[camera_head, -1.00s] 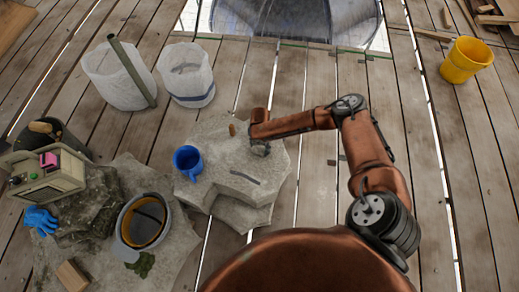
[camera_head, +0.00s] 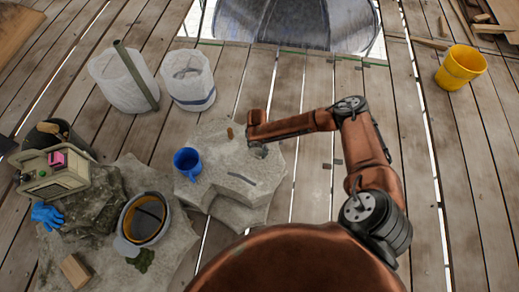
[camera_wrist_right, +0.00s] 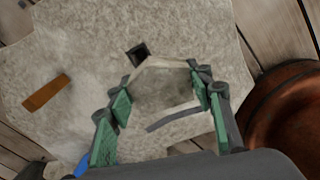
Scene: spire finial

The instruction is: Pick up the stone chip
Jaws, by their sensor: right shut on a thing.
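The stone chip (camera_wrist_right: 165,88) is a pale grey piece with a lighter edge. In the right wrist view it sits between the green-padded fingers of my right gripper (camera_wrist_right: 165,105), which is shut on it. In the head view my right gripper (camera_head: 258,150) is small and dark at the arm's end, over the grey stone block (camera_head: 215,140). How far the chip is above the block is hard to tell. My left gripper is in neither view now.
On the block are a blue mug (camera_head: 187,163), a small brown piece (camera_wrist_right: 46,92) and a dark strip (camera_head: 241,179). A helmet (camera_head: 143,218) lies on rock at left. White sacks (camera_head: 188,82) stand behind. A yellow bucket (camera_head: 460,67) stands at far right.

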